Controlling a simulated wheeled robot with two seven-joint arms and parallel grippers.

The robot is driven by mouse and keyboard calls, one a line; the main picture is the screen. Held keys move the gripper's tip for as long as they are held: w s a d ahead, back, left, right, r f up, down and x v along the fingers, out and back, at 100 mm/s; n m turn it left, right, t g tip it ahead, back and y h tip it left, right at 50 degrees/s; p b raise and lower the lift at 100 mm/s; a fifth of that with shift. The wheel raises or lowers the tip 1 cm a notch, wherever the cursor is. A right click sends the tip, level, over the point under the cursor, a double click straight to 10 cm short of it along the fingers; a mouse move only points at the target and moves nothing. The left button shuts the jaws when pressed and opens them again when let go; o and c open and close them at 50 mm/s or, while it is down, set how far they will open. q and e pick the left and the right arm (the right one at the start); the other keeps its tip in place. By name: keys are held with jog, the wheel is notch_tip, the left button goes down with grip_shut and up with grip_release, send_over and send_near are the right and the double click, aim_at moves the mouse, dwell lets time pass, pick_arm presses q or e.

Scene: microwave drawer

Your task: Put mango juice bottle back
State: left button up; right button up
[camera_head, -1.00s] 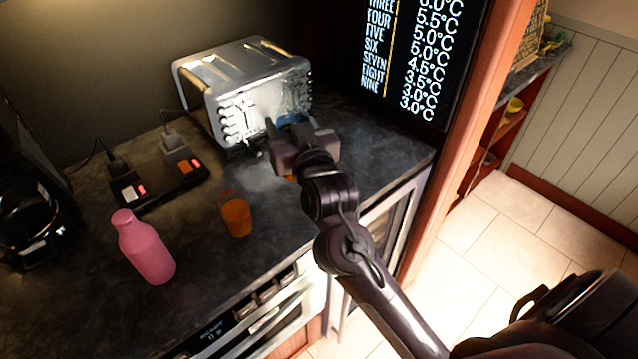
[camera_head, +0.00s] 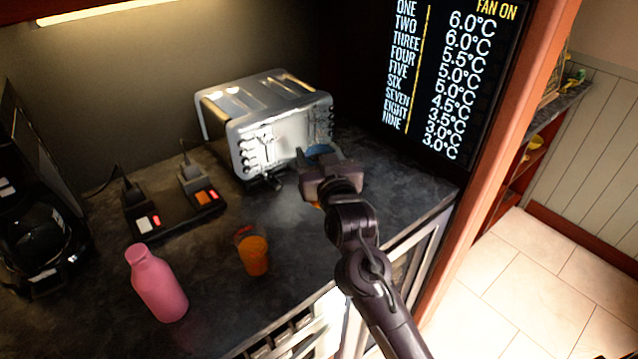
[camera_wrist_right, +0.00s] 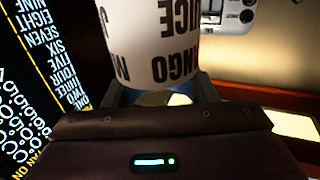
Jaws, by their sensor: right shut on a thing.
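The mango juice bottle (camera_wrist_right: 160,45) fills the top of the right wrist view, with a white label and dark lettering that includes MANGO. My right gripper (camera_wrist_right: 155,97) is shut on it, its fingers at either side of the label. In the head view my right gripper (camera_head: 325,165) is over the counter in front of the toaster's right end. There it hides most of the bottle; only a blue part (camera_head: 319,150) and a sliver of orange show around it. I cannot tell whether the bottle touches the counter. My left gripper is not in view.
The silver toaster (camera_head: 270,120) stands just behind the gripper. A glass of orange drink (camera_head: 253,254) and a pink bottle (camera_head: 158,285) stand to the left. A display panel (camera_head: 440,75) rises at right.

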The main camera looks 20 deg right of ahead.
notch_tip(320, 180, down, 3)
jog(key=shift+f, duration=0.15)
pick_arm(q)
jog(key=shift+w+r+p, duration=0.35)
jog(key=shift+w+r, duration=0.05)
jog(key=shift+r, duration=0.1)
pick_arm(e)
jog(key=shift+f, duration=2.15)
jog(key=o, duration=1.2)
jog(key=shift+f, duration=0.15)
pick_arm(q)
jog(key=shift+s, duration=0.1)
